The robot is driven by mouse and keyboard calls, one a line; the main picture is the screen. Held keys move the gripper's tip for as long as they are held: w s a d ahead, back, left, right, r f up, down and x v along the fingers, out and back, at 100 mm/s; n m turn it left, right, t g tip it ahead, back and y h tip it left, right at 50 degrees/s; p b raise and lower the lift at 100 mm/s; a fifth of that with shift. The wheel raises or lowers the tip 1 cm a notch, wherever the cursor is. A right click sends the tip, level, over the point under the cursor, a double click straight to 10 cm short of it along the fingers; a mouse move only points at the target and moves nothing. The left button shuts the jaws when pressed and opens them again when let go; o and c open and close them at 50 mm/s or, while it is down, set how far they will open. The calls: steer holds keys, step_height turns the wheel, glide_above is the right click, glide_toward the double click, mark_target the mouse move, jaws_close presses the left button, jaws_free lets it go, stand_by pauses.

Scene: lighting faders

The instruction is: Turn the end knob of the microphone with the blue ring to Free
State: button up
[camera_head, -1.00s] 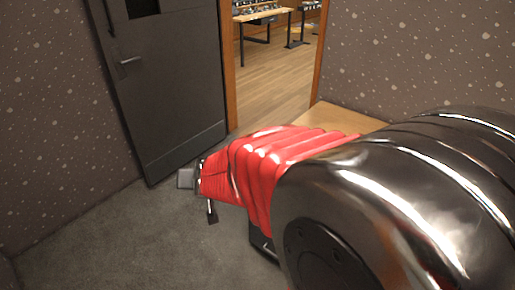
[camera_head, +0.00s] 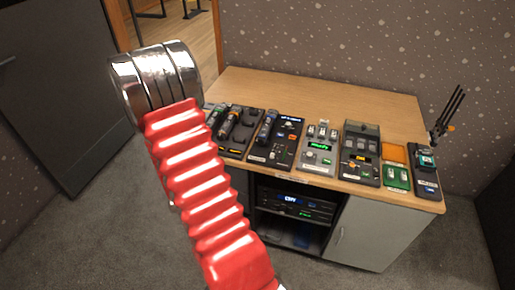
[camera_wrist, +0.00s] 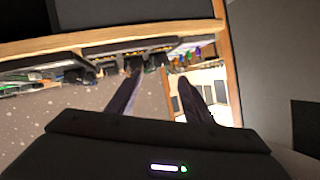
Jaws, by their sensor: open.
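In the head view, several handheld microphones lie in dark holders at the left part of the wooden desk (camera_head: 325,92). One microphone (camera_head: 267,127) with a bluish band lies in the holder left of a panel with orange and blue lights. Others, with green and orange bands, lie further left, partly behind my red arm. The end knobs and their labels are too small to read. My gripper (camera_wrist: 158,92) shows in the wrist view with two dark fingers spread apart and nothing between them. It is out of sight in the head view, so its distance to the microphones is unclear.
A green-display unit (camera_head: 319,147), a fader unit (camera_head: 360,153), a green module (camera_head: 396,176) and an antenna device (camera_head: 427,172) line the desk's front. A rack (camera_head: 292,205) and grey cabinet (camera_head: 350,230) stand below. The desk's rear is clear.

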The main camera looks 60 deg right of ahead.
mark_target(260, 143)
steer(key=s+d+f+m+g+h, duration=0.1)
steer(key=s+d+f+g+h, duration=0.1)
steer(key=s, duration=0.6)
steer(key=s+d+f+m+g+h, duration=0.1)
steer(key=s+d+f+g+h, duration=0.1)
steer(key=s, duration=0.6)
steer(key=shift+s+d+f+h, duration=0.15)
steer(key=shift+d+f+h, duration=0.75)
steer(key=shift+f, duration=0.05)
steer(key=d, duration=0.4)
steer(key=w+d, duration=0.1)
steer(key=d, duration=0.4)
steer(key=w+d, duration=0.1)
steer(key=d, duration=0.3)
steer(key=shift+w+d, duration=0.1)
steer(key=shift+d, duration=0.2)
steer(key=shift+c, duration=0.6)
steer(key=c, duration=1)
